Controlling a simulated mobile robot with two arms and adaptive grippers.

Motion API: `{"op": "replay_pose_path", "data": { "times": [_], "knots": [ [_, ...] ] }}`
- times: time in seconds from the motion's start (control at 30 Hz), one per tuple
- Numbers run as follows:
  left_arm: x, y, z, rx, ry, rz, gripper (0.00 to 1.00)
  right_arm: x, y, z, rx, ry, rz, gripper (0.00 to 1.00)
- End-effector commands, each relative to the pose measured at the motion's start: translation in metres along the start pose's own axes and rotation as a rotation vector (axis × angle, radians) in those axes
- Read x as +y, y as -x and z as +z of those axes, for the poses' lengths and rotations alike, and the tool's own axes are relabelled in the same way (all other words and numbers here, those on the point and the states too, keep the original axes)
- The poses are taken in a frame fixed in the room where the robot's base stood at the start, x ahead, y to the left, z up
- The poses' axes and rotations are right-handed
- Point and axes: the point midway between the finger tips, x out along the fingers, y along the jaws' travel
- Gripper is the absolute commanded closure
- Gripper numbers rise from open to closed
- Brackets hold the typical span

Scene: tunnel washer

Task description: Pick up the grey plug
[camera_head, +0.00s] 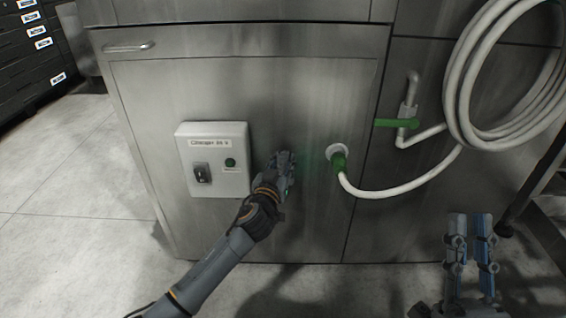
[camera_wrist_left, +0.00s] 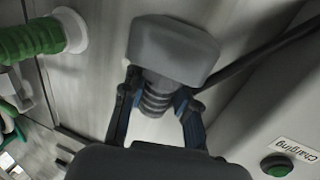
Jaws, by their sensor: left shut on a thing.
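The grey plug (camera_wrist_left: 172,50) has a blocky head and a ribbed neck in the left wrist view. My left gripper (camera_wrist_left: 158,100) is shut on the ribbed neck, one finger on each side. In the head view my left gripper (camera_head: 283,163) is in front of the steel cabinet, between the white control box and the green hose connector. The plug is hard to tell from the gripper there. My right gripper (camera_head: 470,222) is at the lower right, apart from the cabinet, with its two fingers close together and nothing visible between them.
The white control box (camera_head: 214,135) has a switch and a green button. A green connector (camera_head: 338,163) with a white hose joins the cabinet (camera_head: 300,85) to the right. A green valve handle (camera_head: 395,123) and a coiled hose (camera_head: 462,75) are further right. The floor at left (camera_head: 70,180) is clear.

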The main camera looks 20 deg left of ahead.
Motion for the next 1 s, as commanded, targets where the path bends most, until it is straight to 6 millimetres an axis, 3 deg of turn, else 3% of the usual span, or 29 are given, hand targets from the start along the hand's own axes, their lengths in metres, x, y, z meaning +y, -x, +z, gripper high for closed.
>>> {"op": "replay_pose_path", "data": {
  "times": [0.27, 0.57, 0.77, 1.0],
  "knots": [
    [0.000, 0.000, -0.010, 0.002, 0.001, 0.000, 1.00, 0.002, 0.000, 0.019, -0.115, 0.004, 0.005, 0.81],
    [0.000, 0.000, -0.031, 0.002, 0.001, 0.000, 1.00, 0.009, 0.010, 0.064, -0.385, 0.016, 0.016, 0.81],
    [-0.004, 0.010, -0.046, 0.001, 0.002, 0.000, 1.00, 0.015, 0.031, 0.098, -0.611, 0.024, 0.029, 0.81],
    [-0.011, 0.030, -0.072, 0.002, 0.000, 0.000, 1.00, 0.024, 0.079, 0.135, -0.955, 0.032, 0.051, 0.81]
  ]
}}
